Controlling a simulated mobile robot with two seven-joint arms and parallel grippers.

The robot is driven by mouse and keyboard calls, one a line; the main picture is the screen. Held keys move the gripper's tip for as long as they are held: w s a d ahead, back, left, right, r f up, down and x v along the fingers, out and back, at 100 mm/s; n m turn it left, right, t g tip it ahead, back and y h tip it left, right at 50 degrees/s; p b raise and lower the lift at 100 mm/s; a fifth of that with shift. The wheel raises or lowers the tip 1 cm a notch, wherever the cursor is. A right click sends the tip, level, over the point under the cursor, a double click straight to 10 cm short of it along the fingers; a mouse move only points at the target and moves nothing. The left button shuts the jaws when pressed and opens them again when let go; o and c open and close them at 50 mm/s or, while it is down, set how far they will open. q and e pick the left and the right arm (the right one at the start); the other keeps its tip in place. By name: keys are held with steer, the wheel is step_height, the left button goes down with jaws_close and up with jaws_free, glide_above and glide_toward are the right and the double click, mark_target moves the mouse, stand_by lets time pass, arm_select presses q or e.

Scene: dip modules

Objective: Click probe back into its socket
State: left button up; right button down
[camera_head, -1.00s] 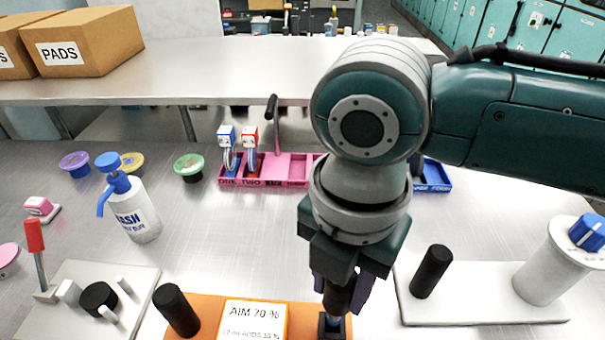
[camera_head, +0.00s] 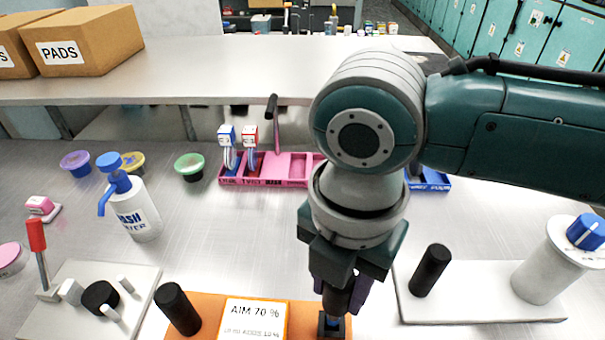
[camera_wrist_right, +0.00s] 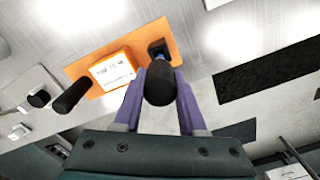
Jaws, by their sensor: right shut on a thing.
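The probe (camera_head: 337,299) has a dark handle with a blue part near its lower end. My right gripper (camera_head: 347,290) is shut on it and holds it nearly upright over the black socket (camera_head: 331,325) on the orange base. The blue part meets the socket's top; how deep it sits is hidden. In the right wrist view the probe's dark rounded handle (camera_wrist_right: 160,84) is between my purple fingers (camera_wrist_right: 160,92). The black socket (camera_wrist_right: 158,49) lies just beyond it at the base's corner. My left gripper is not in view.
The orange base (camera_head: 285,311) also carries an "AIM 70 %" sign (camera_head: 254,320) and a black post (camera_head: 177,309). A white plate with a black post (camera_head: 430,271) and blue-knobbed cylinder stands right. A wash bottle (camera_head: 137,212) and pink rack (camera_head: 288,170) stand behind.

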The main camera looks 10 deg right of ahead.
steer(key=shift+f, duration=0.3)
stand_by(0.4)
steer(key=shift+f+b, duration=0.4)
steer(key=shift+f, duration=0.2)
stand_by(0.5)
stand_by(0.6)
steer(key=shift+f+b, duration=0.5)
steer(key=shift+f, duration=0.2)
steer(key=shift+f+b, duration=0.5)
steer(key=shift+f, duration=0.15)
stand_by(0.4)
steer(key=shift+f+b, duration=0.6)
steer(key=shift+f, duration=0.25)
stand_by(0.4)
jaws_free()
stand_by(0.5)
